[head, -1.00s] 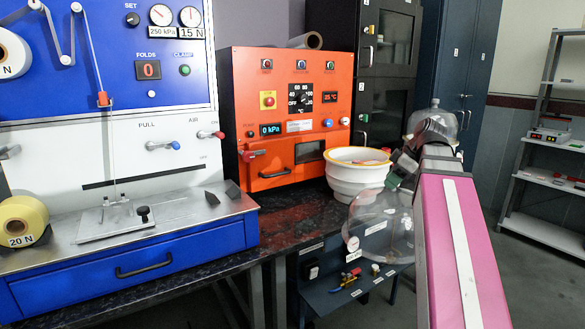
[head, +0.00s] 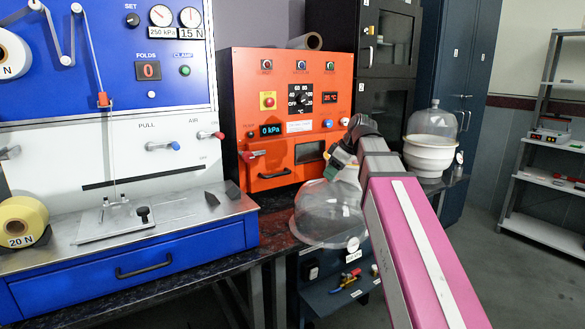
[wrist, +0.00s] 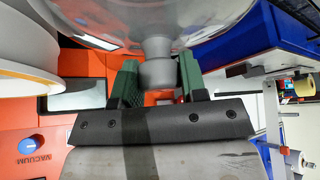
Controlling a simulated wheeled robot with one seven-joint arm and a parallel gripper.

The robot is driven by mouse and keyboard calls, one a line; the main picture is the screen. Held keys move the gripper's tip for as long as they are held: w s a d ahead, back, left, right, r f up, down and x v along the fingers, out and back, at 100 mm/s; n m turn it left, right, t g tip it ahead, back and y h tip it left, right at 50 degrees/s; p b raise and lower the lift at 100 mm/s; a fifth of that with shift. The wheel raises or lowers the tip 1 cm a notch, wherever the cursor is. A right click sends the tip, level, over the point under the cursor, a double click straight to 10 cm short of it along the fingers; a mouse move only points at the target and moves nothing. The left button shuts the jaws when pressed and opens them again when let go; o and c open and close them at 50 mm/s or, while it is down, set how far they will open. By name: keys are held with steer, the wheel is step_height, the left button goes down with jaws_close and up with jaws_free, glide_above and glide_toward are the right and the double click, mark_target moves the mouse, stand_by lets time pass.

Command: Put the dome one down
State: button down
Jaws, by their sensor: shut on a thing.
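The clear dome (head: 328,215) hangs knob-up in the head view, in front of the orange machine and over the right front part of the dark bench (head: 278,226). My gripper (head: 342,162) is shut on the dome's knob. In the wrist view the green finger pads of my gripper (wrist: 157,82) close on both sides of the grey knob (wrist: 157,60), with the dome's curve beyond. I cannot tell whether the dome's rim touches the bench.
A white bowl with a yellow rim (wrist: 25,62) stands close by; my arm mostly hides it in the head view. The orange machine (head: 285,95) stands behind. The blue machine (head: 120,262) is at left. Another domed white vessel (head: 430,152) stands at right.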

steer(key=w+a, duration=0.5)
steer(key=a, duration=0.8)
steer(key=shift+a+f, duration=0.25)
steer(key=shift+f, duration=0.15)
steer(key=c, duration=0.7)
jaws_free()
steer(key=shift+o, duration=0.2)
steer(key=v, duration=1.2)
